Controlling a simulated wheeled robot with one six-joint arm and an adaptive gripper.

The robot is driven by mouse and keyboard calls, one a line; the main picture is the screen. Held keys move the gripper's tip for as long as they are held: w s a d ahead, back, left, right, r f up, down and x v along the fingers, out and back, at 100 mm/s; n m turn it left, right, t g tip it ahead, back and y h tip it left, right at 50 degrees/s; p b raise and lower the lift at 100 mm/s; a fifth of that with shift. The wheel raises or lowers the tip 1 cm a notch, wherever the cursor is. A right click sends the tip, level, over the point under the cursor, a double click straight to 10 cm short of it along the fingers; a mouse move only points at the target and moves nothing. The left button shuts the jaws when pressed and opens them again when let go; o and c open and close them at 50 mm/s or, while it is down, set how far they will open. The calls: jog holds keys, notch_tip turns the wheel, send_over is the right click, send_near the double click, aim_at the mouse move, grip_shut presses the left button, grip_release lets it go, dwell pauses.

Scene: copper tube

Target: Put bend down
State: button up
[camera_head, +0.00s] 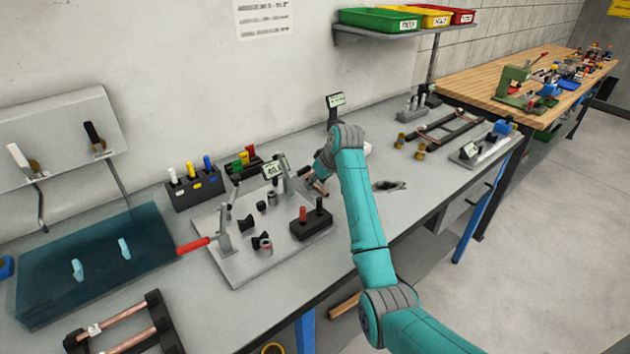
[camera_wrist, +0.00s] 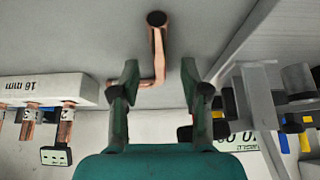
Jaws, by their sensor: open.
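The bend (camera_wrist: 157,58) is a copper tube with a round open end and an elbow, lying on the grey bench top in the wrist view. In the head view a copper piece (camera_head: 318,187) shows just below my gripper. My gripper (camera_wrist: 159,75) is open, with one green finger on each side of the bend; a gap shows on both sides of the tube. In the head view my gripper (camera_head: 322,170) is over the bench right of the fixture plate, partly hidden by my wrist.
The fixture plate (camera_head: 240,268) with a red-handled lever and a small display stands left of my gripper. A white block marked 16 mm (camera_wrist: 45,90) with copper pieces is at left in the wrist view. Pliers (camera_head: 388,185) lie to the right on the grey bench (camera_head: 400,215).

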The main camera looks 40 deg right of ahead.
jog(key=shift+w+f, duration=0.1)
jog(key=shift+f, duration=0.05)
jog(key=shift+f, duration=0.15)
dwell(0.4)
grip_shut()
